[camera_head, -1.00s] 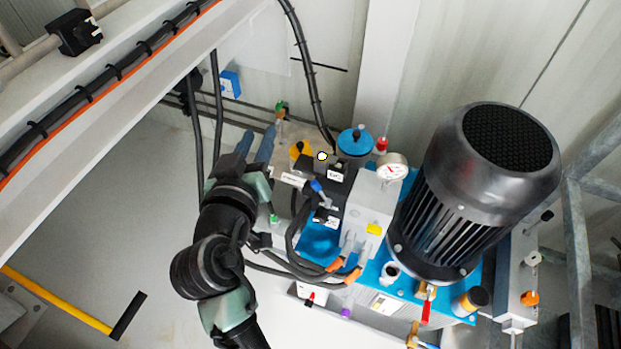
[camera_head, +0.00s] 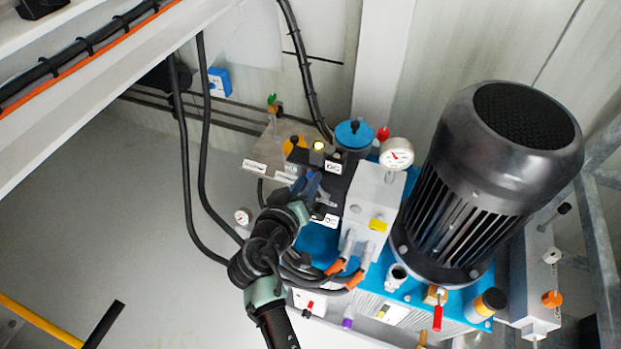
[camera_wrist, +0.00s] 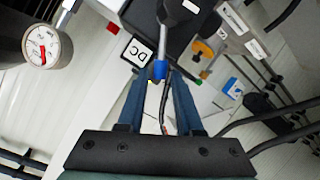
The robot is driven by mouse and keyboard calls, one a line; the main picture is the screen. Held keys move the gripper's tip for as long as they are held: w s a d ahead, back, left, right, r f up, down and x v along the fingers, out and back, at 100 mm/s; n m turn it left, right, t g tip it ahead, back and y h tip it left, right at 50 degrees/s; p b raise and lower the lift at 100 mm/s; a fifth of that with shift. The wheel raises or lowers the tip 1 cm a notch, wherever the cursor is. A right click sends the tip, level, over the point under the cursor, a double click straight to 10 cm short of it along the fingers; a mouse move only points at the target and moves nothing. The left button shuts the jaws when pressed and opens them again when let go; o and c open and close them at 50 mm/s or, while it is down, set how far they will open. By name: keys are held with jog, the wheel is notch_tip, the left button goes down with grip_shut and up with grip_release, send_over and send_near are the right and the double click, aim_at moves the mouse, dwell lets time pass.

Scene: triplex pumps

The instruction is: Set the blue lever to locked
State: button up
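The blue lever (camera_wrist: 160,68) shows in the wrist view as a grey rod with a blue tip, beside a white label marked DC. My gripper (camera_wrist: 160,78) is open, with its two blue-grey fingers on either side of the line of the lever. The blue tip lies at about the fingertips, in the gap between them; I cannot tell whether either finger touches it. In the head view my gripper (camera_head: 308,184) is over the black valve block on the pump unit, and its fingers largely hide the lever there.
A large black motor (camera_head: 490,180) stands right of the valve block. A pressure gauge (camera_head: 396,153), a blue cap (camera_head: 354,134) and a yellow knob (camera_head: 295,146) are close by. Black hoses run below and left of my arm.

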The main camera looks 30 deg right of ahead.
aim_at(309, 178)
jog(key=shift+x, duration=1.5)
jog(key=shift+c, duration=0.2)
grip_shut()
